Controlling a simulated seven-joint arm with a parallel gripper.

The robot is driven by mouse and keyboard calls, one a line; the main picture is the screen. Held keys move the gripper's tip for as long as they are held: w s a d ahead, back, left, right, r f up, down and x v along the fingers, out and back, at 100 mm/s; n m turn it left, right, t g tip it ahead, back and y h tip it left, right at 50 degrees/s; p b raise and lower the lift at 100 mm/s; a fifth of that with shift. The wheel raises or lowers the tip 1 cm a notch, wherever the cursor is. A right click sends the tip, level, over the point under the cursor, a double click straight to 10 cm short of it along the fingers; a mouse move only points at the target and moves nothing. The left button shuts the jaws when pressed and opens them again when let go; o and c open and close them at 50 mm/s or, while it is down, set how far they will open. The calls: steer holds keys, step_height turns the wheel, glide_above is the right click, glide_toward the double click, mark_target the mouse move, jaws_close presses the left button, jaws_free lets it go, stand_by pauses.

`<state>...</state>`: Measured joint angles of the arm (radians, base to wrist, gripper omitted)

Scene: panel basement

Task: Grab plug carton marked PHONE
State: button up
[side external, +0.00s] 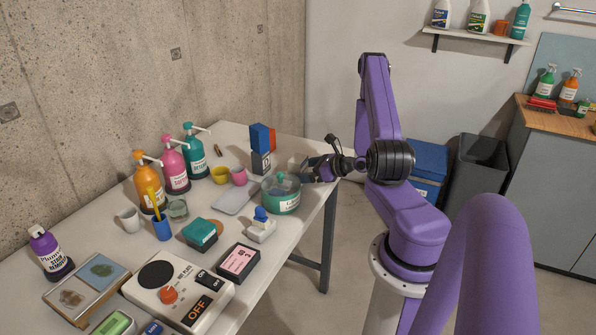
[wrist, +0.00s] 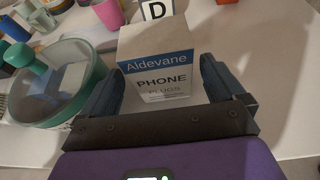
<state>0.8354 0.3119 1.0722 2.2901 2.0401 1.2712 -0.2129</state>
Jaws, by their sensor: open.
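The plug carton (wrist: 155,72), grey-beige with a blue band reading "Aldevane" and the words PHONE PLUGS, stands on the table directly ahead in the wrist view. My gripper (wrist: 160,80) is open, with one dark blue finger on each side of the carton's near face. I cannot tell whether either finger touches it. In the side view my gripper (side external: 310,170) is low at the table's right end, just behind the green-banded glass pot, and the carton is hard to make out there.
The glass pot (wrist: 62,82) with its green knobbed lid stands close left of my gripper, also in the side view (side external: 281,200). A block marked D (wrist: 154,11) is beyond the carton. A blue box (side external: 261,137) stands at the back. Bare tabletop lies right of the carton.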

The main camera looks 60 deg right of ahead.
mark_target(301, 164)
steer(key=shift+x, duration=2.35)
steer(key=c, duration=1.1)
steer(key=shift+d, duration=0.1)
steer(key=shift+r, duration=0.85)
steer(key=s+a+r, duration=0.1)
steer(key=r, duration=0.1)
steer(key=s+a+r, duration=0.1)
steer(key=r, duration=0.1)
steer(key=s+a+r, duration=0.1)
steer(key=s+r, duration=0.1)
steer(key=r, duration=0.1)
steer(key=shift+r, duration=0.15)
steer(key=shift+s+a+r, duration=0.65)
steer(key=shift+s+a, duration=0.25)
steer(key=shift+s, duration=0.3)
steer(key=shift+s+a+r, duration=0.65)
steer(key=shift+s+a, duration=0.25)
steer(key=shift+s, duration=0.3)
steer(key=shift+s+a+r, duration=0.7)
steer(key=shift+s+a, duration=0.25)
steer(key=shift+s, duration=0.3)
